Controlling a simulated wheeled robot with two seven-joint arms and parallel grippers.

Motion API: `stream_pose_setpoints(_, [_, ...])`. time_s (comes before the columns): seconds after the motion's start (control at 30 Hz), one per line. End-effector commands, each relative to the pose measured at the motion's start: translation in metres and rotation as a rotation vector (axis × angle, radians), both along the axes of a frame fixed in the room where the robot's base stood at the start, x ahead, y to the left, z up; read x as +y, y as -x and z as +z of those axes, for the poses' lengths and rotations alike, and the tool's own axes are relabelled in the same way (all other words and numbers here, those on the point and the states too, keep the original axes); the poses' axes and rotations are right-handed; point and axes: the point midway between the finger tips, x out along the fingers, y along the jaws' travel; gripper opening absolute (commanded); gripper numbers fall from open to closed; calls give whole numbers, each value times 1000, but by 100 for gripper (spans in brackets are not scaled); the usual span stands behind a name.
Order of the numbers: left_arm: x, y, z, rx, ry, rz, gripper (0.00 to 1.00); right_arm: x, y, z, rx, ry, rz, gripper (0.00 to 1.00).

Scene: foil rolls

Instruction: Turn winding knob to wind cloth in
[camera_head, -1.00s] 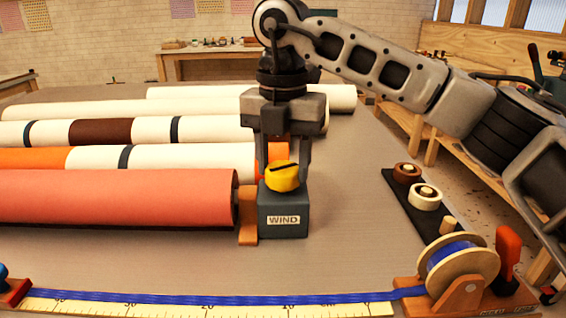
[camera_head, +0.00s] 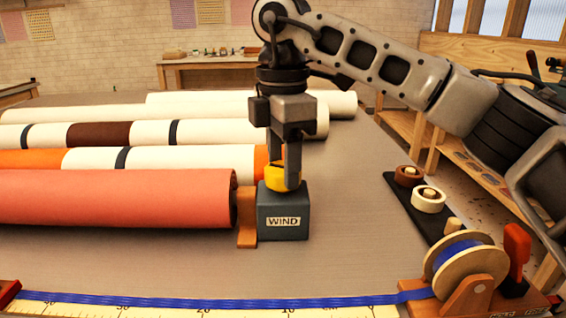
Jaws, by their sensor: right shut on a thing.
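The yellow winding knob (camera_head: 272,177) sits on top of a dark grey box (camera_head: 283,212) labelled WIND. My right gripper (camera_head: 285,176) points straight down and is shut on the knob, with one finger in front hiding part of it. The salmon-red cloth roll (camera_head: 115,197) lies to the left of the box, its end at an orange-brown bracket (camera_head: 246,217). My left gripper is not in view.
Other rolls, white, striped and orange-ended (camera_head: 80,161), lie behind the red one. A blue ribbon (camera_head: 200,301) runs along a ruler (camera_head: 345,311) at the front to a wooden reel (camera_head: 466,265). A dark tray (camera_head: 416,210) holds tape rolls.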

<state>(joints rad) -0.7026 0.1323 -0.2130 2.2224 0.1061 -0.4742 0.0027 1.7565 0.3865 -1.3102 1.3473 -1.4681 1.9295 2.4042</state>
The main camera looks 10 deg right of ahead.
Motion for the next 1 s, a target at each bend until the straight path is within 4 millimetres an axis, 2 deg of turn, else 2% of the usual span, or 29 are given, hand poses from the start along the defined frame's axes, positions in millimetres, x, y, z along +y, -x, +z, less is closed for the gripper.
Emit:
stream_pose_setpoints(0.3, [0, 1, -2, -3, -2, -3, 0, 0, -1, 2, -6, -2, -108, 25])
stream_pose_setpoints(0.8, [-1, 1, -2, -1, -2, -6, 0, 0, -1, 2, -6, -3, -127, 25])
stream_pose_setpoints(0.83, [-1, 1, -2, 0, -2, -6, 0, 0, -1, 2, -6, -3, -127, 53])
stream_pose_setpoints(0.9, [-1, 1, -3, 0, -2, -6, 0, 0, -1, 2, -5, -3, -126, 69])
stream_pose_setpoints(1.0, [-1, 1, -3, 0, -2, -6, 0, 0, -1, 1, -4, -2, -125, 69])
